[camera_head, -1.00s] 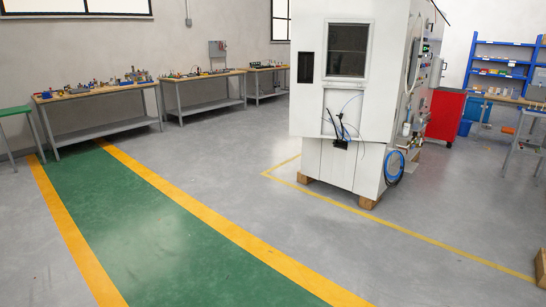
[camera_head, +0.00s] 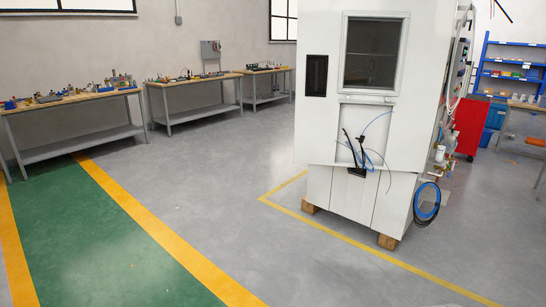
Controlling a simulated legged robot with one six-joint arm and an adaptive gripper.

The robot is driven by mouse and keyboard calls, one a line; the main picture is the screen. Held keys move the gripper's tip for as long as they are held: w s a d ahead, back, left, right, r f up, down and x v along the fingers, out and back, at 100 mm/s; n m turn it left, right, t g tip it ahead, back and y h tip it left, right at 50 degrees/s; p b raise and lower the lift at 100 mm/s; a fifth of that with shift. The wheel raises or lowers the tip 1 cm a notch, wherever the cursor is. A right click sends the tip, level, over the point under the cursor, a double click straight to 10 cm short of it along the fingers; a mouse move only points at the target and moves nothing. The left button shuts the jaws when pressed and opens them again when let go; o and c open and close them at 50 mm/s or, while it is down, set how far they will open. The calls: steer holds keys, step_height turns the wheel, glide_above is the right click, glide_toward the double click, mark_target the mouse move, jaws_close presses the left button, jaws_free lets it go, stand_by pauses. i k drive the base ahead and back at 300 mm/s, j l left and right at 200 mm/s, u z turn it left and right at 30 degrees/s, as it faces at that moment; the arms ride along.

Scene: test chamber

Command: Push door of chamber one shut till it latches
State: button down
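A tall white test chamber (camera_head: 320,135) stands right of centre on wooden blocks. Its facing side has a dark window (camera_head: 371,52), a smaller dark panel (camera_head: 316,76) and a black bracket with thin blue and dark cables (camera_head: 357,155). I cannot tell from this view whether a door on it is open or shut, or which door is chamber one's. My gripper does not show; only a thin dark piece is visible at the top right edge.
Workbenches (camera_head: 75,97) with parts line the left and back wall. A yellow floor line (camera_head: 340,236) surrounds the chamber. A coiled blue hose (camera_head: 427,203) hangs low on its right side. A red cabinet (camera_head: 469,125) and blue shelves (camera_head: 512,65) stand behind right. Grey floor in front is clear.

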mark_target(363, 131)
steer(key=i, duration=1.9)
steer(key=i+u, duration=0.1)
steer(key=i, duration=0.5)
steer(key=i+l+u, duration=0.1)
steer(key=i, duration=0.45)
steer(key=i+l+u, duration=0.1)
steer(key=i, duration=0.45)
